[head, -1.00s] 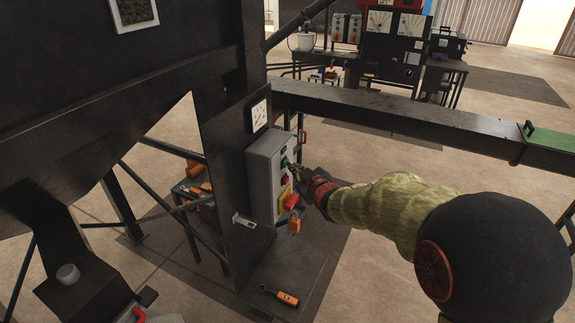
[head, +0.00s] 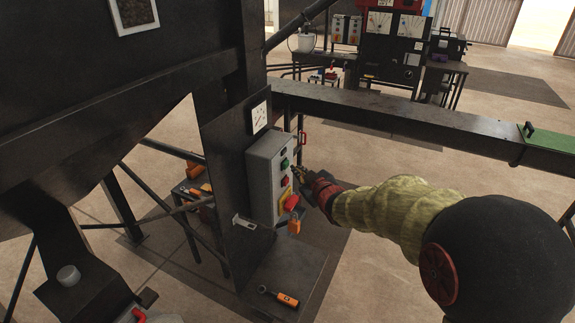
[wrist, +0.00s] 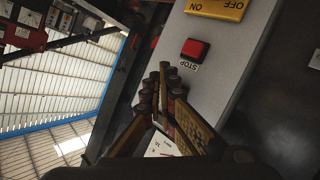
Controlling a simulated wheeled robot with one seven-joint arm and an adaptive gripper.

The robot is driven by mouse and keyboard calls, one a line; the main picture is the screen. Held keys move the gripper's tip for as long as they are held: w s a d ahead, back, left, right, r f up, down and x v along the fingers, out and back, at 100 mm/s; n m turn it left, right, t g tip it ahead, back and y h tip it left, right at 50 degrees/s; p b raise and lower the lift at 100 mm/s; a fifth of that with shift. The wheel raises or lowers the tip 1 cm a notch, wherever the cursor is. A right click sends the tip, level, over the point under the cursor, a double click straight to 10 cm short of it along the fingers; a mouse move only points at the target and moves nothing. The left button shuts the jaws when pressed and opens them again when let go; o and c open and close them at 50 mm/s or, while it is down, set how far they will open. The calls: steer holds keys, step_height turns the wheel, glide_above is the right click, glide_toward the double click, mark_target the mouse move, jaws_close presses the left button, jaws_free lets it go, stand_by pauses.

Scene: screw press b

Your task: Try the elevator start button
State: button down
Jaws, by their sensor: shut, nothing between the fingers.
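The grey control box (head: 264,180) is mounted on the dark upright panel. Its green button (head: 284,164), likely the start button, shows on the upper front face, with a red button (head: 284,181) below it. My gripper (head: 296,172) is shut and empty, a little to the right of the box face and apart from it. In the wrist view the shut fingers (wrist: 165,72) are beside the box, near the red button marked STOP (wrist: 195,49). The green button is not visible in the wrist view.
A yellow plate marked ON and OFF (wrist: 217,8) is on the box. A red knob (head: 291,202) and an orange padlock (head: 294,226) are low on it. A dark beam (head: 400,115) crosses behind my arm. An orange-handled tool (head: 287,299) lies on the base plate.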

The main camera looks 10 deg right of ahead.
steer(key=shift+d, duration=0.1)
steer(key=s+d+p, duration=0.1)
steer(key=d, duration=0.1)
steer(key=s+d, duration=0.2)
steer(key=shift+p, duration=0.4)
stand_by(0.6)
